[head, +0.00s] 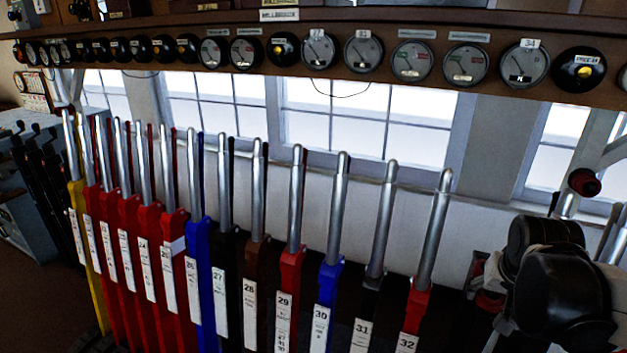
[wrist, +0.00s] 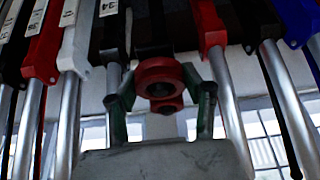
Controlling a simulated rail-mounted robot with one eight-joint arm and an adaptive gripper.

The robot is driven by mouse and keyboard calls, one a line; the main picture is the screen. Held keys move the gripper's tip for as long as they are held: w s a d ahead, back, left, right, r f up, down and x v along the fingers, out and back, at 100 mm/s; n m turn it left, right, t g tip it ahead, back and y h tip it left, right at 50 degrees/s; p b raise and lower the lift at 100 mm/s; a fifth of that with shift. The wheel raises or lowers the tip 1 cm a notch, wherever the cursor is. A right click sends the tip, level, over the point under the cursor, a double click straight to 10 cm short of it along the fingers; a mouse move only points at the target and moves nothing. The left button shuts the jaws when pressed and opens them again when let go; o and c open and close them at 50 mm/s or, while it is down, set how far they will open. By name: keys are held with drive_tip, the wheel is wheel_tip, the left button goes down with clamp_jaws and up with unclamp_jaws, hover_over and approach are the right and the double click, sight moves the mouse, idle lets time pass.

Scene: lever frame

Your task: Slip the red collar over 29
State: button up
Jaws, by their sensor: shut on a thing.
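Lever 29 (head: 291,270) has a red body, a white number plate and a bare silver handle. It stands upright near the middle of the head view, between brown lever 28 (head: 257,265) and blue lever 30 (head: 329,285). In the wrist view, my gripper (wrist: 163,92) is shut on the red collar (wrist: 160,70), whose round opening shows between the two greenish fingers. The collar is held near levers at the right of the frame, one plate reading 34.
Several silver-handled levers stand close together in a row, including black lever 31 (head: 367,310) and red lever 32 (head: 415,310). A wooden shelf with round dials (head: 411,61) runs above them. Windows (head: 330,115) are behind. My arm fills the lower right.

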drive_tip(key=shift+r+p, duration=3)
drive_tip(key=shift+r, duration=1)
